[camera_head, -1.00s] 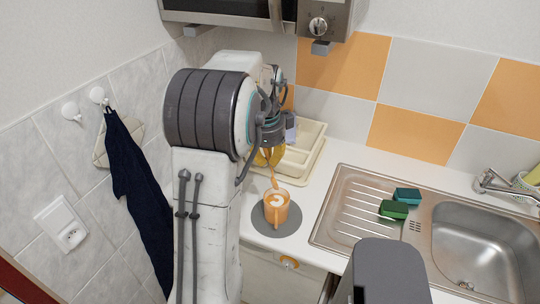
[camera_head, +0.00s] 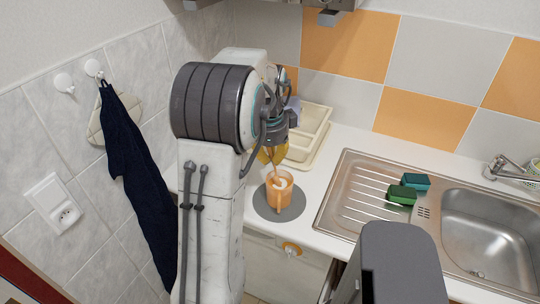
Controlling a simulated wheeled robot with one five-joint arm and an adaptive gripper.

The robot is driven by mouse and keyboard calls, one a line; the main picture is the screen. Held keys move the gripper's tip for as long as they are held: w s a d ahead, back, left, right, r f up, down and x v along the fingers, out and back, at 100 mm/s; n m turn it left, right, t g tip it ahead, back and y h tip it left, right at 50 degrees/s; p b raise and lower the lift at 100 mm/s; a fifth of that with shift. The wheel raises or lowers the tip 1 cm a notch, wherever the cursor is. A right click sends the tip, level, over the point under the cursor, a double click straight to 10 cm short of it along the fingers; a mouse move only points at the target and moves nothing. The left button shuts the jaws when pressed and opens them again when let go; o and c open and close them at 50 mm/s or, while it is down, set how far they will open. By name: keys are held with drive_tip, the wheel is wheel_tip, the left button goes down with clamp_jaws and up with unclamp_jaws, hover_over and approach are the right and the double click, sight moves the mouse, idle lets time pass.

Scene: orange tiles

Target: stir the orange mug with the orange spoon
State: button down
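The orange mug (camera_head: 280,198) stands upright on a round grey mat (camera_head: 296,211) on the white counter, with pale liquid showing inside. My gripper (camera_head: 272,154) points down just above the mug, partly hidden by my own arm. The orange spoon (camera_head: 271,173) hangs from the gripper and slants down to the mug's opening. Its lower end appears to be inside the mug, but its depth cannot be seen. The fingertips are small in view and appear closed around the spoon's upper part.
A cream dish rack (camera_head: 312,138) stands behind the gripper. The steel sink and drainer (camera_head: 345,200) with green (camera_head: 402,194) and blue (camera_head: 416,181) sponges lie to the right. A dark towel (camera_head: 135,175) hangs on the left wall. Bare counter lies between mug and drainer.

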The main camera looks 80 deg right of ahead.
sight(274, 168)
drive_tip(key=shift+s+d+f+b, duration=0.15)
drive_tip(key=shift+f+b, duration=0.6)
drive_tip(key=shift+f, duration=0.4)
drive_tip(key=shift+s+d+f+b, duration=0.15)
drive_tip(key=shift+f+b, duration=0.55)
drive_tip(key=shift+f, duration=0.4)
drive_tip(key=shift+s, duration=0.25)
